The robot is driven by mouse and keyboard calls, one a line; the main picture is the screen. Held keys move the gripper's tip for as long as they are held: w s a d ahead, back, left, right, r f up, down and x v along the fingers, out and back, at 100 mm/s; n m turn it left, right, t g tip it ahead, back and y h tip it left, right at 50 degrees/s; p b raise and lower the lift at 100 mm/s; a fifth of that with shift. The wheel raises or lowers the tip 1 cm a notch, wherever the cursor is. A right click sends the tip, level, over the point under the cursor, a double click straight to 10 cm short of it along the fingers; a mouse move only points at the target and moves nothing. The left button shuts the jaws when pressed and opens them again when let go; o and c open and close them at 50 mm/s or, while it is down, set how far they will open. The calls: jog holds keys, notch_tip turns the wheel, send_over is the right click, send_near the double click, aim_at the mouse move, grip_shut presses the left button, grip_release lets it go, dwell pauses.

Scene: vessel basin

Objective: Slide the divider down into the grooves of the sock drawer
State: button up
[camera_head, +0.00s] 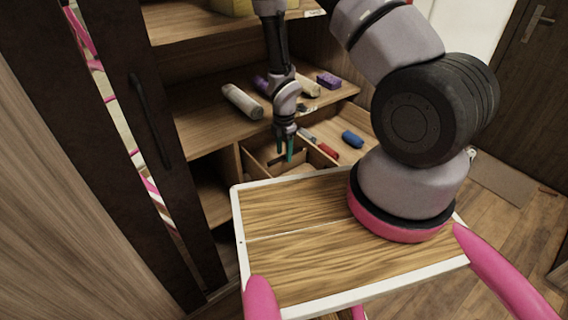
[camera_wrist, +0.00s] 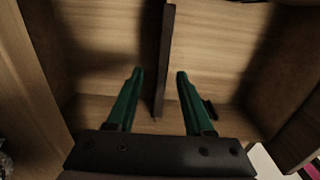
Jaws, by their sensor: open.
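The sock drawer (camera_head: 246,163) is pulled out of the cabinet, and its wooden left wall also shows in the wrist view (camera_wrist: 28,70). My gripper (camera_head: 285,158) points down into the drawer. In the wrist view its two green fingers (camera_wrist: 159,73) are apart. The divider (camera_wrist: 166,45), a thin dark upright board, stands inside the drawer, between the fingers, with visible gaps on both sides. It splits the drawer's interior into left and right parts. Whether its lower edge is fully seated in the grooves cannot be told. In the head view my gripper hides part of it.
A blue rolled item (camera_head: 352,139) and a red one (camera_head: 327,151) lie to the right in the drawer area. A white roll (camera_head: 242,101) and a purple item (camera_head: 328,81) lie on the shelf above. A small dark object (camera_wrist: 210,109) is beside the right finger.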

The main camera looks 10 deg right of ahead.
aim_at(285, 172)
jog(key=shift+s+d+f, duration=0.1)
jog(key=shift+f, duration=1.15)
jog(key=shift+d+f, duration=0.1)
jog(key=shift+f, duration=1.65)
grip_shut()
